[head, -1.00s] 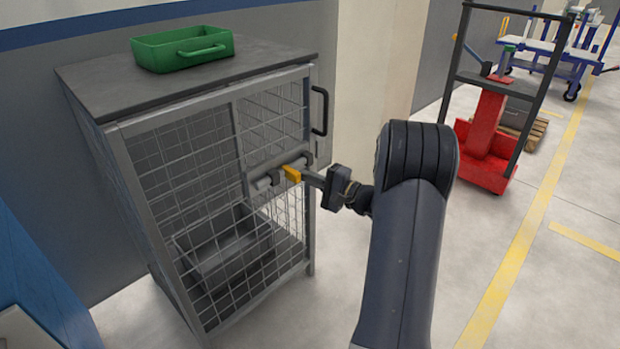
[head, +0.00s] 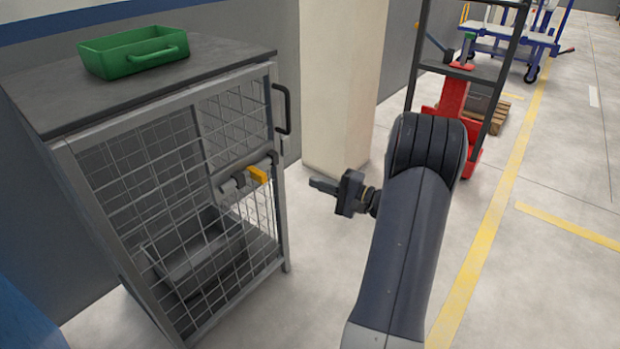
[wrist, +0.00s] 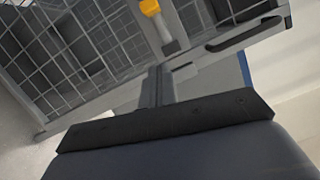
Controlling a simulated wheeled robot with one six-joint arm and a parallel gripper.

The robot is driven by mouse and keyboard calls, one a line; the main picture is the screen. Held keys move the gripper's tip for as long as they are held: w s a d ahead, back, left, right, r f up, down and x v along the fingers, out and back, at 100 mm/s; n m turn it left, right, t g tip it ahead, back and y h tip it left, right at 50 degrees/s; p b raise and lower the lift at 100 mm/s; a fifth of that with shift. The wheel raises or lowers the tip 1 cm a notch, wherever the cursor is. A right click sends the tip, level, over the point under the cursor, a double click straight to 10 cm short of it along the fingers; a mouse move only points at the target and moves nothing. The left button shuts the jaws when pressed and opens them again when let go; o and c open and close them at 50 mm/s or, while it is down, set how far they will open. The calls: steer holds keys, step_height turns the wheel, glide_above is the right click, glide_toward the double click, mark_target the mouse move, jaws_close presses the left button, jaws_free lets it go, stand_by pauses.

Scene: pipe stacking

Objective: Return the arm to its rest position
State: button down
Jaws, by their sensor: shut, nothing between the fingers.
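My arm rises from the bottom of the head view, and my gripper (head: 322,186) points left toward the cage cabinet. Its fingers are shut with nothing between them, and it is apart from the cabinet. In the wrist view my gripper (wrist: 158,85) shows its fingers together at the middle. The mesh cabinet (head: 70,185) stands to the left with its door closed. A yellow latch handle (head: 259,174) sits on the door's bolt, to the left of my gripper. The yellow handle also shows in the wrist view (wrist: 150,7).
A green tray (head: 133,54) sits on the cabinet top, and a grey bin (head: 190,250) is inside. A black door handle (head: 284,108) juts from the cabinet. A beige pillar (head: 335,80) and a red stacker (head: 453,98) stand behind. The floor at right is clear.

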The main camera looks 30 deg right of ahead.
stand_by(0.3)
steer(key=r+x, duration=0.1)
steer(key=x, duration=0.8)
steer(key=shift+w, duration=0.5)
steer(key=shift+p, duration=0.5)
steer(key=shift+w+d+f, duration=0.15)
steer(key=shift+d, duration=0.1)
steer(key=shift+a, duration=0.1)
